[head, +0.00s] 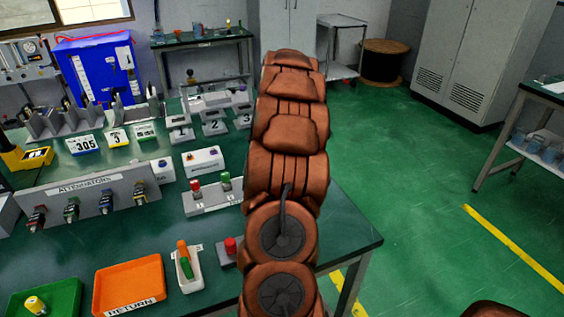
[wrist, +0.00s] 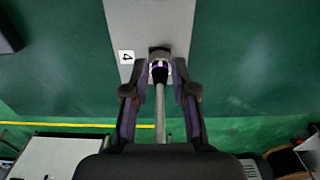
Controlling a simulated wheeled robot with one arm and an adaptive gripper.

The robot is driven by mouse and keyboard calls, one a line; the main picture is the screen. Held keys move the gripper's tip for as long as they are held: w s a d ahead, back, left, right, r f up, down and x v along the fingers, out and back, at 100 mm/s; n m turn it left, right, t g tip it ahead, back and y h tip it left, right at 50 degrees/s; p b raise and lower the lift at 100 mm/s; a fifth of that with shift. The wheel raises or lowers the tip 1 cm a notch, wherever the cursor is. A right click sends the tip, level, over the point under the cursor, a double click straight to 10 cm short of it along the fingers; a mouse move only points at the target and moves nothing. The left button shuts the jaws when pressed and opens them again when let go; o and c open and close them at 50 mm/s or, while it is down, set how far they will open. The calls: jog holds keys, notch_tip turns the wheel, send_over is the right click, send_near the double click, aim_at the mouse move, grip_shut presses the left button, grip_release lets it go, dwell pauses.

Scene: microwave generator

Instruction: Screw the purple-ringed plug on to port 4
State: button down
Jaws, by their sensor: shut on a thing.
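In the wrist view, the purple-ringed plug (wrist: 159,73) is between the fingertips of my gripper (wrist: 160,77), which is shut on it. A grey stem runs back from the plug toward my palm. The plug's far end is at the dark port (wrist: 159,51) on a grey panel (wrist: 150,20), beside a white label (wrist: 126,57) marked 4. The plug looks lined up with the port and touching it; I cannot tell how deep it sits. In the head view, my arm hides the gripper, the plug and port 4.
In the head view, the green bench (head: 345,235) holds blocks labelled 1 (head: 180,135), 2 (head: 214,128) and 3 (head: 243,121), an attenuator rack (head: 90,200), an orange return tray (head: 129,284) and a green tray (head: 45,300). Open floor (head: 420,190) lies to the right.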

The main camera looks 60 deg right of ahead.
jog(key=shift+f, duration=0.15)
jog(key=c, duration=0.9)
grip_release()
jog(key=shift+o, duration=0.2)
notch_tip(320, 180, up, 12)
